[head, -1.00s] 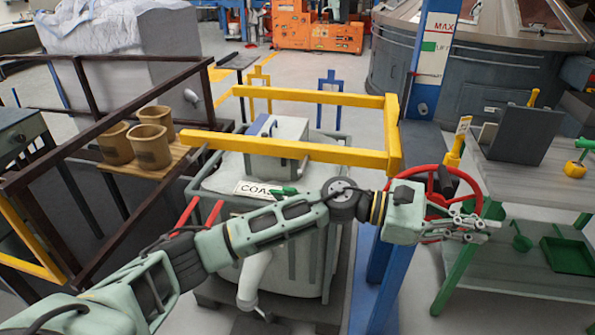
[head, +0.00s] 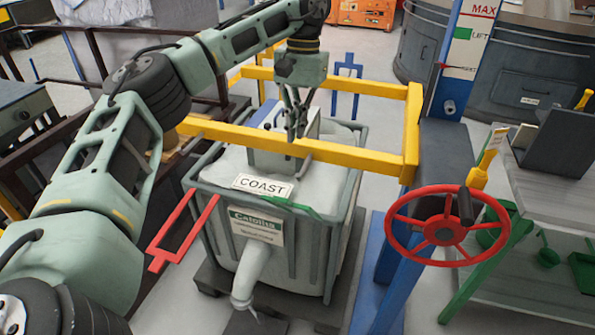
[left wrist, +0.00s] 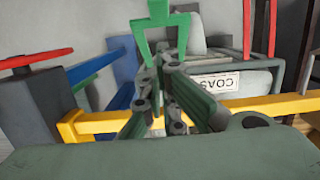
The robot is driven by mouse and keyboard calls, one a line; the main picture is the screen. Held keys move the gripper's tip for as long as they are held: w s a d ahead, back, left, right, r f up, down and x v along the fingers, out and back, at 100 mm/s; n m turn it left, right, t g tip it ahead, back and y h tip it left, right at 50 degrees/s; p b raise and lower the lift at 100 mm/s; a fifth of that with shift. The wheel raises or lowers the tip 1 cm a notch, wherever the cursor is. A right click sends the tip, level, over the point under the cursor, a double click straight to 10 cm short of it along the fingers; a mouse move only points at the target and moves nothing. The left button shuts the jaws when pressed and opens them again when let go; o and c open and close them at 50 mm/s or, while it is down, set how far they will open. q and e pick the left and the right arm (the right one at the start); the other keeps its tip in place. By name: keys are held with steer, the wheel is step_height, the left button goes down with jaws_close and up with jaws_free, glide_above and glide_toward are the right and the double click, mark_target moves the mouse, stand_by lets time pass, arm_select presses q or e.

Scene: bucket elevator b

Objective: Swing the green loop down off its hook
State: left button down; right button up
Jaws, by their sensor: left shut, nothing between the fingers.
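The green loop (head: 292,206) shows in the head view as a thin green bar along the front rim of the grey bin (head: 335,235). In the left wrist view the green loop (left wrist: 158,32) shows as an open frame beyond my fingertips. My left gripper (head: 293,135) points down above the bin, near the front yellow rail. It is shut and empty, apart from the green loop. Its fingers also show in the left wrist view (left wrist: 168,72). The loop's hook cannot be made out. My right gripper is not in view.
A yellow rail frame (head: 350,156) surrounds the bin top. A red loop (head: 185,232) sticks out at the bin's left front; a blue loop (head: 347,83) stands behind. A red handwheel (head: 447,225) is on the right, before a bench. A spout (head: 252,270) hangs at the bin's front.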

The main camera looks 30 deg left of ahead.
arm_select(q)
steer(key=s+d+f+p, duration=0.1)
steer(key=s+f+p, duration=0.2)
steer(key=f, duration=0.8)
steer(key=shift+s, duration=0.75)
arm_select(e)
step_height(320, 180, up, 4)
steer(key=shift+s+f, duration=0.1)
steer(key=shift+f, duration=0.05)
arm_select(q)
steer(key=shift+s+d, duration=0.1)
